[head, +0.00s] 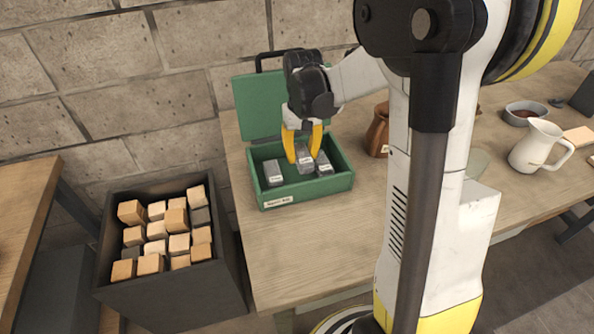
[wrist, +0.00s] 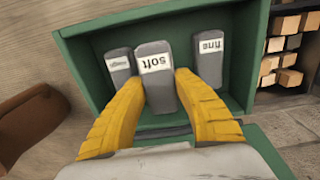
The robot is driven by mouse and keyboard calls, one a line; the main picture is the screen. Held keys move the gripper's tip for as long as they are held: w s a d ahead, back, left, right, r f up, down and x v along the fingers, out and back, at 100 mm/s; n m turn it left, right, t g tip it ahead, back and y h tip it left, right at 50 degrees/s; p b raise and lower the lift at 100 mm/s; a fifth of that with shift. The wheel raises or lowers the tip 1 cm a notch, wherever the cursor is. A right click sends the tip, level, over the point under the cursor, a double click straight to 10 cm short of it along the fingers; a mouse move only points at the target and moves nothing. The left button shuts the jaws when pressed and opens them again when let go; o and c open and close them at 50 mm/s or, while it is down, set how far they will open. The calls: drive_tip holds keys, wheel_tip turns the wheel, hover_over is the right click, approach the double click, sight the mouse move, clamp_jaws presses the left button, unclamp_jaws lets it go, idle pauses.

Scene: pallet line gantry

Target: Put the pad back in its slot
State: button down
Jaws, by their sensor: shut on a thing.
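A green box (head: 342,184) with its lid up stands on the wooden table. My gripper (head: 303,152) points down over the box, shut on the middle grey pad (head: 306,167). In the wrist view this pad (wrist: 156,92) has a white label reading "soft" and sits between the yellow fingers. It looks nearer the camera than the other pads; I cannot tell whether its lower end rests in a slot. A "fine" pad (head: 272,178) lies at the left in the head view, at the right in the wrist view (wrist: 209,66). Another grey pad (head: 324,169) stands on the other side, its label too blurred to read.
A dark bin (head: 170,285) of wooden blocks stands left of the table. A brown jug (head: 377,132) is right of the box. A white pitcher (head: 540,146) and a bowl (head: 524,117) are farther right. The table front (head: 300,245) is clear.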

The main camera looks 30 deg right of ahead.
sight(297, 173)
drive_tip(key=shift+w+a+f, duration=0.25)
drive_tip(key=shift+a+f, duration=0.2)
drive_tip(key=shift+a, duration=0.05)
wheel_tip(297, 173, down, 4)
drive_tip(key=shift+b, duration=1.1)
drive_tip(key=shift+r, duration=0.15)
drive_tip(key=c, duration=1.4)
unclamp_jaws()
drive_tip(key=shift+f, duration=0.2)
drive_tip(key=shift+o, duration=0.6)
drive_tip(key=shift+r, duration=0.1)
